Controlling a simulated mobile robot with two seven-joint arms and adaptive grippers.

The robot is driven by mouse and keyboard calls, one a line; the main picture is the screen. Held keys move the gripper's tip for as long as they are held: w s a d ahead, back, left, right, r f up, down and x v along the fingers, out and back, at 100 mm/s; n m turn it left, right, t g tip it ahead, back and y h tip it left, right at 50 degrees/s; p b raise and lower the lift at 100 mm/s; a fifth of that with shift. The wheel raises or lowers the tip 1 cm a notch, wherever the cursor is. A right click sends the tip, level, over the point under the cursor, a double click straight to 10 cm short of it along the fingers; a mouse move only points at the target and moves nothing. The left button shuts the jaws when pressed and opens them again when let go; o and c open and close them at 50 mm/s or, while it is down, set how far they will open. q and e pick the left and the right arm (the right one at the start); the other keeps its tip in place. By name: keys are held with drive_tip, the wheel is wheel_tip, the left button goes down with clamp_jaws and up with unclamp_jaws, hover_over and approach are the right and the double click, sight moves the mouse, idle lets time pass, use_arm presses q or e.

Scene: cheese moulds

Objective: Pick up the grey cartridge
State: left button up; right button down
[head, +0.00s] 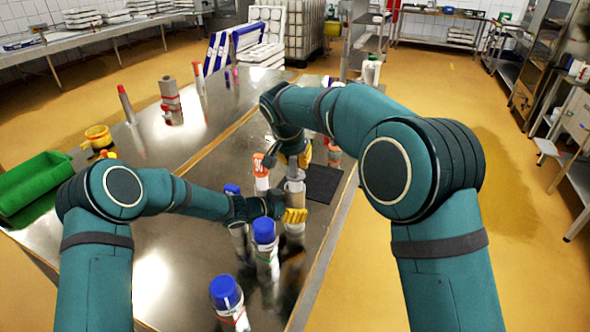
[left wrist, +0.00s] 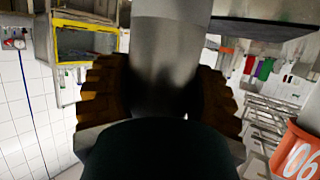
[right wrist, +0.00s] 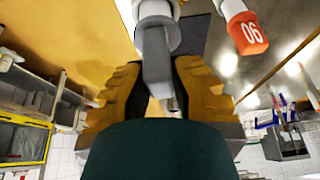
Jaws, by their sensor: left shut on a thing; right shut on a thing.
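The grey cartridge (head: 294,188) stands roughly upright between my two grippers in the head view. My left gripper (head: 295,215), with yellow fingers, is shut around its wide grey body, which fills the space between the fingers in the left wrist view (left wrist: 170,60). My right gripper (head: 303,157) is higher up and shut on a narrower grey part (right wrist: 156,55) with a white collar beyond it. This part seems to be the cartridge's upper end, but the arm hides most of the grip in the head view. Whether the base touches the table is unclear.
An orange-capped white tube (head: 261,170) marked 06 stands close left of the cartridge. Blue-capped bottles (head: 264,232) (head: 227,295) stand nearer. A dark mat (head: 325,183) lies to the right. A green bin (head: 35,187) and yellow cup (head: 98,137) are at the left.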

wheel_tip(320, 180, up, 15)
idle(0.3)
use_arm(q)
drive_tip(key=o, duration=1.4)
drive_tip(key=shift+a, duration=0.15)
